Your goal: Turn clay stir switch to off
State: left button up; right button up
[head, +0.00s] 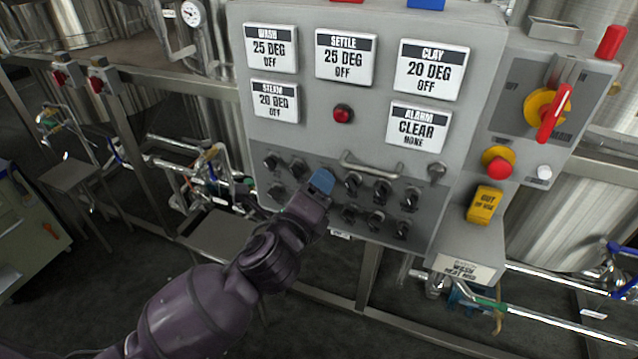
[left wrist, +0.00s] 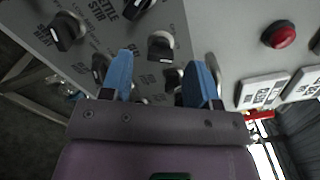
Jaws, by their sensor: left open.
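The grey control panel (head: 330,120) carries several black rotary switches on its lower plate. Which one is the clay stir switch I cannot read in the head view. The clay display (head: 431,68) reads 20 DEG, OFF. My left gripper (head: 321,181) is in front of the lower plate, between the left and right switch groups, and hides part of it. In the left wrist view its blue fingers (left wrist: 160,75) are apart and empty. A black switch (left wrist: 160,46) shows ahead between them; its label is too blurred to read. Another label reads SETTLE STIR. My right gripper is out of view.
A metal handle (head: 371,166) sticks out above the right switch group. A red button (head: 343,113) sits above the plate. A red and yellow main switch (head: 554,112) and a red stop button (head: 498,166) are on the right box. Pipes and rails lie below.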

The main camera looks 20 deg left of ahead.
pick_arm(q)
jog(key=shift+w, duration=0.9)
jog(key=c, duration=0.9)
